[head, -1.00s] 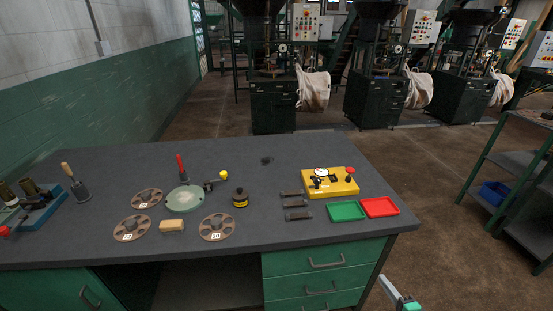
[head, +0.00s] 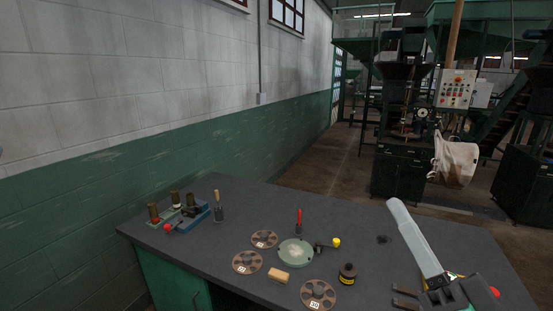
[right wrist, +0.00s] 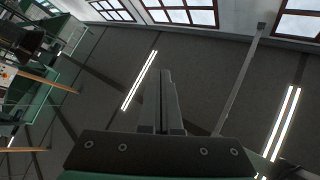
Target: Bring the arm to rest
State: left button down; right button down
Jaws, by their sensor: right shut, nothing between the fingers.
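My right gripper (head: 397,206) is in the lower right of the head view. Its long pale fingers point up and slightly left, above the right part of the bench. They are closed together with nothing between them. In the right wrist view, the shut fingers (right wrist: 164,73) stand up from a dark plate, with ceiling and windows beyond. The gripper touches no object that I can see. It hides part of the bench and most of a yellow device (head: 455,277). My left gripper is not in view.
The grey bench (head: 215,258) holds several brown reels (head: 247,262), a pale green disc (head: 296,252), a black bottle (head: 347,273), a tan block (head: 278,276) and a blue fixture (head: 187,218). A white bulk bag (head: 455,160) hangs from a machine behind. A wall stands at left.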

jog(key=s+a+r+n+t+h, duration=0.2)
jog(key=s+r+n+t, duration=0.25)
jog(key=s+r, duration=0.85)
notch_tip(320, 180, up, 38)
jog(key=w+d+n+h+p, duration=0.1)
jog(key=w+p, duration=0.1)
jog(key=p, duration=3.6)
jog(key=shift+d+g+p, duration=0.3)
jog(key=shift+g, duration=0.15)
